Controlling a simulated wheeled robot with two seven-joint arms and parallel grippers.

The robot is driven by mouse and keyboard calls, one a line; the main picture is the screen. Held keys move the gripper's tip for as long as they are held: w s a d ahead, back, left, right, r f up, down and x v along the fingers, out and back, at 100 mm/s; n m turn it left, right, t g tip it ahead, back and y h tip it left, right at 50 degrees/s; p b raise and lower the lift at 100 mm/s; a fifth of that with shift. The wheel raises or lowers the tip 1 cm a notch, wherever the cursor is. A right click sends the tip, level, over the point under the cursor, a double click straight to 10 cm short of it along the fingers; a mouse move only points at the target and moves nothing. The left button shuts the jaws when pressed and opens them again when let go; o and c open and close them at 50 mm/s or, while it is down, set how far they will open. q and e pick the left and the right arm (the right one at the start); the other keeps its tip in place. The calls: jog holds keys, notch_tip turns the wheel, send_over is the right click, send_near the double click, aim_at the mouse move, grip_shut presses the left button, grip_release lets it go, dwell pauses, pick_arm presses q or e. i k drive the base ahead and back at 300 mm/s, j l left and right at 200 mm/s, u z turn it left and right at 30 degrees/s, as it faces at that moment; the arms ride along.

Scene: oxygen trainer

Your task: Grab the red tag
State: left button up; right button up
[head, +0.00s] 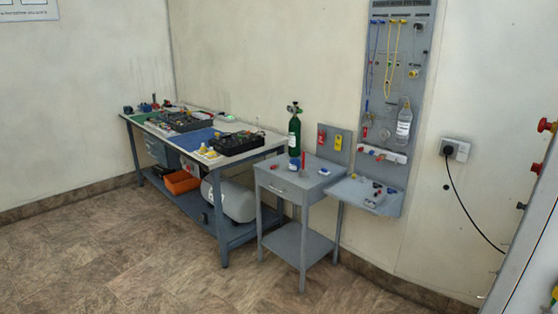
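A red tag (321,137) hangs on a small grey panel (346,135) at the back of a grey side table (283,179). A yellow tag (338,143) hangs beside it on the right. A green gas cylinder (294,135) stands upright just left of the red tag, on the side table. The tag is small and far off, so its hook is hard to make out. Neither of my grippers shows in the head view.
A long workbench (234,122) with black trays stands left of the side table. A tall grey pegboard (400,60) with a low shelf (352,190) stands on the right. A black cable (468,215) hangs from a wall socket (455,149). The floor (150,260) in front is clear.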

aim_at(321, 137)
jog(key=i+u, duration=0.35)
jog(key=i, duration=1)
jog(key=i+z, duration=0.35)
jog(key=i+j+z, duration=0.1)
jog(key=i+z, duration=0.3)
jog(key=i, duration=0.15)
jog(key=i+z, duration=0.5)
jog(key=i+j+z, duration=0.2)
jog(key=i+z, duration=0.3)
